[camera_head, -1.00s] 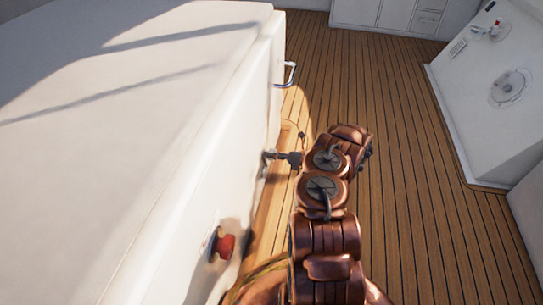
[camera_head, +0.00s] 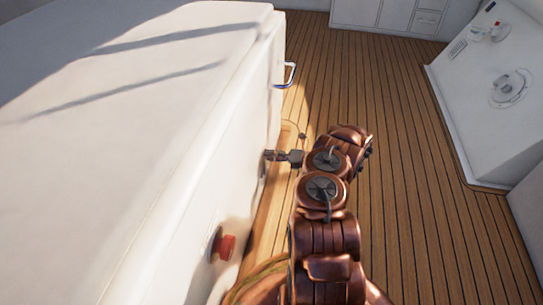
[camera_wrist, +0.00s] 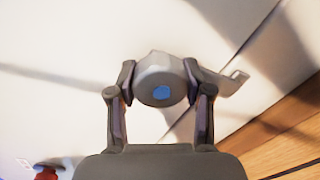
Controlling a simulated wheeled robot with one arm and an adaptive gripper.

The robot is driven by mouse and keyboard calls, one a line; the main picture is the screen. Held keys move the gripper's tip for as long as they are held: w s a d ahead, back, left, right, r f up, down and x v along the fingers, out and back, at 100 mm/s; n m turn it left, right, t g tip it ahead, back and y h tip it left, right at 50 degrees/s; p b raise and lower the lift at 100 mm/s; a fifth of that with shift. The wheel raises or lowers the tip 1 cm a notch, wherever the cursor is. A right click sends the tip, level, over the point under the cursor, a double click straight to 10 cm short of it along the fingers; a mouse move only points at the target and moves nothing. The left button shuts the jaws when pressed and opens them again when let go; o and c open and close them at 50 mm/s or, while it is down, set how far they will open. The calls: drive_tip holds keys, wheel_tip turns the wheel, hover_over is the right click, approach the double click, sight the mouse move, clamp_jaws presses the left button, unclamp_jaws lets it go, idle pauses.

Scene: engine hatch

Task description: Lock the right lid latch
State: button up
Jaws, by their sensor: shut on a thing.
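In the wrist view my gripper (camera_wrist: 160,92) is shut on a grey round latch knob (camera_wrist: 160,68) with a blue hexagonal centre, one finger on each side of it. The latch's flat hooked arm (camera_wrist: 232,82) reaches out to the right of the knob, across a seam in the white panel. In the head view my gripper (camera_head: 275,155) is at the side wall of the white engine box (camera_head: 190,195). The latch itself is mostly hidden there by the gripper and too small to make out.
A red knob (camera_head: 226,246) sticks out of the same wall, nearer to me. A metal handle (camera_head: 290,75) is farther along it. Wooden deck (camera_head: 400,150) lies open to the right. A white console (camera_head: 495,95) stands at the far right.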

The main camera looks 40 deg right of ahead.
drive_tip(key=o, duration=1.2)
drive_tip(key=v, duration=1.2)
